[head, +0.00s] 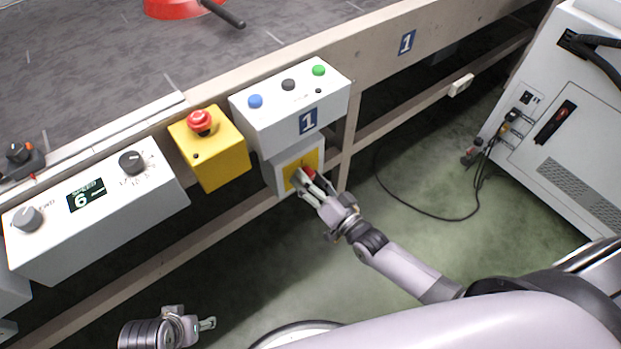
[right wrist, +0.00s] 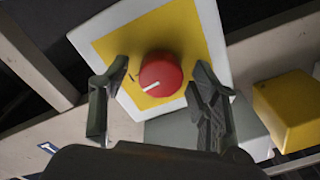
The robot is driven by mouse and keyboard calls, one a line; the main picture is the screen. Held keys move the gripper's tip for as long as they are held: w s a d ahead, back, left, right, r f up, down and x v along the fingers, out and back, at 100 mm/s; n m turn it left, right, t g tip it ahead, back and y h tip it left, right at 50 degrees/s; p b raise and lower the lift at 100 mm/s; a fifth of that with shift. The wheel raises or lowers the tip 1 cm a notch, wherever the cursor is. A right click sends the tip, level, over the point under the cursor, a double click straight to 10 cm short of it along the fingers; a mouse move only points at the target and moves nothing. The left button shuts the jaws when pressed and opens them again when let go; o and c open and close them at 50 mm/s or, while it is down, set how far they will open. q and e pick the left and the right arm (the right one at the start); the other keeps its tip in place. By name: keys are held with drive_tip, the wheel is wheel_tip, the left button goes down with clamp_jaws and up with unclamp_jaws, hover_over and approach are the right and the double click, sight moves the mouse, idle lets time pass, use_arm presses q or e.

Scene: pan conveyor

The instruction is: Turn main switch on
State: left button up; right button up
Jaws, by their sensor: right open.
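The main switch is a round red knob (right wrist: 161,72) with a white line, on a yellow plate (right wrist: 190,28) with a white surround. In the head view the red knob (head: 309,173) is partly covered by my right gripper (head: 303,178). In the right wrist view my right gripper (right wrist: 160,80) is open, with one finger on each side of the knob; gaps show between knob and fingers. My left gripper (head: 208,323) is low at the bottom left of the head view, away from the switch; its jaw opening is unclear.
A white button box (head: 270,125) hangs just above the switch. A yellow emergency-stop box (head: 222,165) and a speed panel (head: 110,210) are to its left. A white cabinet (head: 580,150) stands at right, with a cable on the green floor (head: 430,180).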

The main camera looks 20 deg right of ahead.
drive_tip(key=v, duration=1.2)
